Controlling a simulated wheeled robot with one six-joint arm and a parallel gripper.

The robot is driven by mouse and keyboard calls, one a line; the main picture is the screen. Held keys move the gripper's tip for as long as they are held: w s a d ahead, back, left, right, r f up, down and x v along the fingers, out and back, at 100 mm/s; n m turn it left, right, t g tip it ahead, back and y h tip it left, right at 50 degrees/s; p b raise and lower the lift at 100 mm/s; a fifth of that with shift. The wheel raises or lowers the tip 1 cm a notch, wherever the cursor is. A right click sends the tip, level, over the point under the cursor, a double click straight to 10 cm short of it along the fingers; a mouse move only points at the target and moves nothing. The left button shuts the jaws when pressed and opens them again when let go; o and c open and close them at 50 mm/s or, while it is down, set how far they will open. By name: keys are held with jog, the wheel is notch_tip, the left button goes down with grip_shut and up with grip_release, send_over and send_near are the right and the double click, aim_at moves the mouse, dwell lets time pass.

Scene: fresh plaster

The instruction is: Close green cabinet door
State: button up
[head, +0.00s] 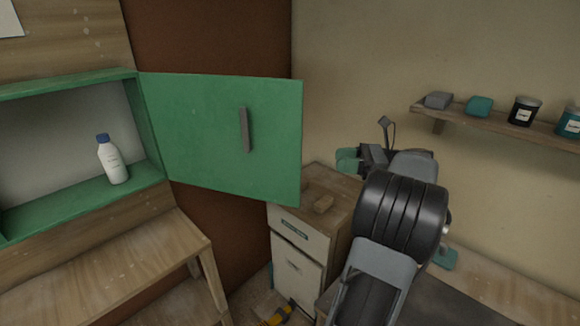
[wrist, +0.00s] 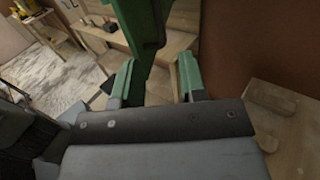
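The green cabinet door (head: 205,130) stands wide open in the head view, hinged on the right side of the green cabinet (head: 152,150). A dark vertical handle (head: 246,130) is on its visible face. My gripper (head: 347,160) is to the right of the door's free edge, partly hidden by my own arm. In the wrist view, my gripper (wrist: 155,82) has its two green-tipped fingers apart with nothing clasped between them. A green panel seen nearly edge-on, apparently the door (wrist: 138,20), is beyond the fingers. I cannot tell whether they touch.
A white bottle with a blue cap (head: 112,160) stands inside the cabinet. A wooden bench (head: 110,265) is below it. A drawer unit (head: 300,255) with small blocks on top stands below the door's free edge. A wall shelf (head: 490,122) with jars is at right.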

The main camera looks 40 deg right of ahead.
aim_at(293, 158)
jog(key=b+x, duration=0.7)
jog(key=x, duration=0.6)
jog(key=shift+s, duration=0.1)
grip_shut()
jog(key=shift+a, duration=0.1)
dwell(0.4)
